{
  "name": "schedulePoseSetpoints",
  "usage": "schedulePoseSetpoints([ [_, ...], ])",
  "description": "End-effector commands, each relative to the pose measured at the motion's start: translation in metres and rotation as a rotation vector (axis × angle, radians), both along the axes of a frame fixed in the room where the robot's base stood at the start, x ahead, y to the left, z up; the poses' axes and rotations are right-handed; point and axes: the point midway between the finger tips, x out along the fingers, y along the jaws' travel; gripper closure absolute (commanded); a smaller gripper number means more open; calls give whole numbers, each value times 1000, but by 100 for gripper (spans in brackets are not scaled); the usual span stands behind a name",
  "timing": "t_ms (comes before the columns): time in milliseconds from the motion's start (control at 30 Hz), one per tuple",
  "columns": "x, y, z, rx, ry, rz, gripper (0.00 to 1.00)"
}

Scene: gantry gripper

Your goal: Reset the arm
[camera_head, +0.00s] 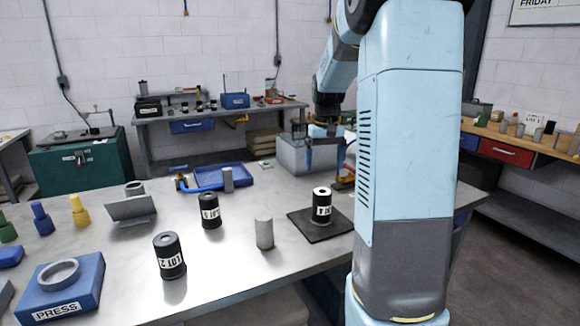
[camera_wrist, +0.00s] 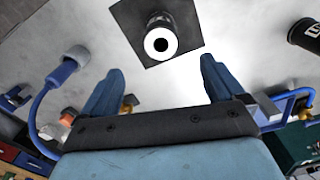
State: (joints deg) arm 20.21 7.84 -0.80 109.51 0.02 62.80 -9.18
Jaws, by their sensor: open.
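My gripper (camera_head: 322,150) hangs above the far right part of the metal table (camera_head: 226,270), partly hidden by my own arm in the head view. In the wrist view my gripper (camera_wrist: 158,88) is open, with two blue fingers apart and nothing between them. A black labelled cylinder (camera_head: 322,203) stands upright on a dark square mat (camera_head: 300,222). In the wrist view that cylinder (camera_wrist: 160,42) lies ahead of the fingertips, apart from them.
Two more black labelled cylinders (camera_head: 169,257) (camera_head: 210,211) and a grey cylinder (camera_head: 264,233) stand on the table. A blue press block (camera_head: 62,290) sits front left. A blue tray (camera_head: 216,178) and a grey box (camera_head: 300,155) stand at the back.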

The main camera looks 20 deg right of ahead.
Motion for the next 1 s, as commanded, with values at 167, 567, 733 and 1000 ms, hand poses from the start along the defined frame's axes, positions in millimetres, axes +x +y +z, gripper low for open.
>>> schedulePoseSetpoints([
  [167,-1,2,2,0,-2,1,5],
  [567,-55,65,46,-34,-119,53,5],
  [733,-90,95,62,-46,-183,81,5],
  [1000,-148,136,74,-58,-288,124,5],
])
